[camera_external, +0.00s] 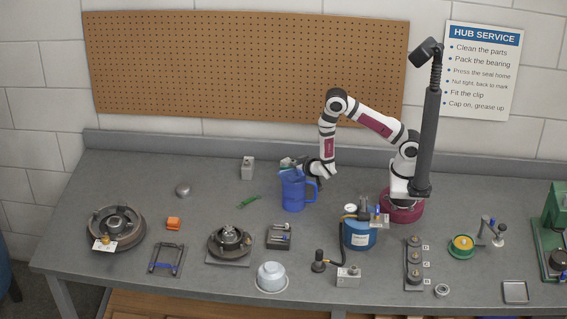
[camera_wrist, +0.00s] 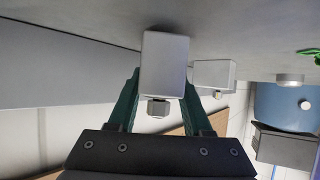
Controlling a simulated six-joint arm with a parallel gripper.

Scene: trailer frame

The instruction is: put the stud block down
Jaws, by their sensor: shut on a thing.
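The stud block, pale grey with a dark stud end, is between the fingers of my gripper in the wrist view (camera_wrist: 165,62). My gripper (camera_wrist: 162,80) has green fingers and is shut on the block's sides. In the external view my gripper (camera_external: 288,164) is low over the back of the bench, just behind the blue jug, which hides part of it; the held block cannot be made out there. The wrist view shows the bench at the top, above the block; I cannot tell whether they touch. A second, similar grey block (camera_external: 248,168) stands to the left, also in the wrist view (camera_wrist: 213,75).
The blue jug (camera_external: 293,190) stands right in front of my gripper. A green strip (camera_external: 249,201) and a silver dome (camera_external: 183,190) lie to the left. The bench (camera_external: 215,172) is clear around the second block and along the back left. The pegboard wall is behind.

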